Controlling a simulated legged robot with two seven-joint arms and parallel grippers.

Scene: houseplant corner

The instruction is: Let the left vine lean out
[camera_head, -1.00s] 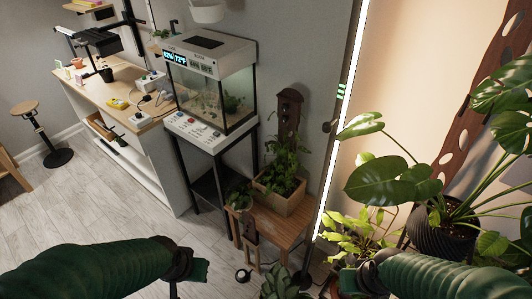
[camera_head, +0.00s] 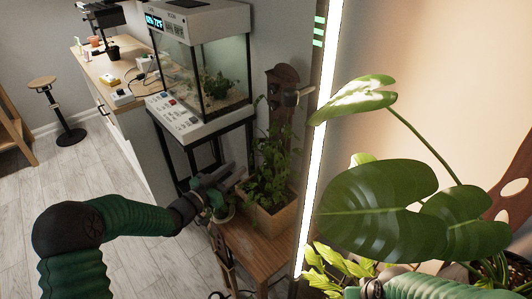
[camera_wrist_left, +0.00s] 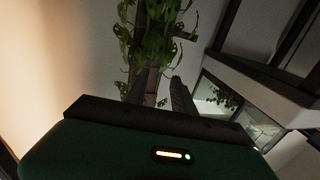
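The left vine is a leafy green climber (camera_head: 268,150) in a wooden box planter (camera_head: 273,219), growing up against a dark wooden post (camera_head: 279,120). The vine also shows in the left wrist view (camera_wrist_left: 156,42), in front of the fingers. My left gripper (camera_head: 238,174) is just left of the vine, its two fingers apart and pointing at the stems. I see nothing clearly held between them; contact with the leaves cannot be told. My right arm's wrist (camera_head: 372,288) is at the bottom edge; its fingers do not show.
The planter stands on a low wooden table (camera_head: 252,246). A glass tank (camera_head: 208,75) on a black stand is behind and left. A bright light strip (camera_head: 318,140) stands right of the post. Large monstera leaves (camera_head: 380,200) fill the right side.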

